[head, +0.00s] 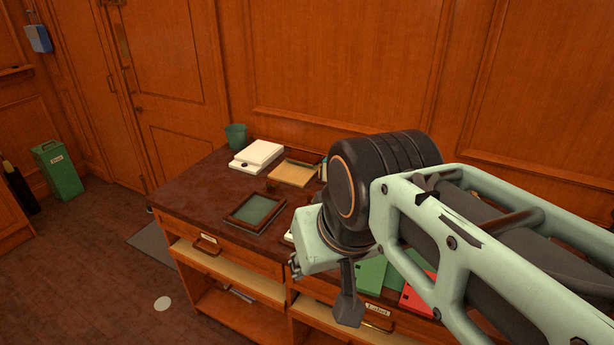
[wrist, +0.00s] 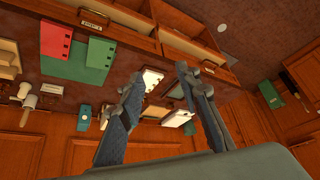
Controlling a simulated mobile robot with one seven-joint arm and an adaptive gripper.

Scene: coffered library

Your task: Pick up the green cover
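A flat green cover (head: 370,274) lies on the dark desk top beside a red cover (head: 416,300), partly hidden by my arm in the head view. In the wrist view green (wrist: 100,52) shows at the upper left, next to and below the red cover (wrist: 56,40); I cannot tell whether it is one piece or two. My gripper (wrist: 158,74) is open, with its two fingers apart and nothing held between them. It is over the desk, off to one side of the green cover.
The desk (head: 190,197) also holds a brown-framed tray (head: 238,222), a white device (head: 256,157), a wooden tray (head: 290,174) and a green cup (head: 236,137). Its front has open, labelled drawers (head: 225,272). A panelled wall stands behind. A green bin (head: 57,172) stands at far left.

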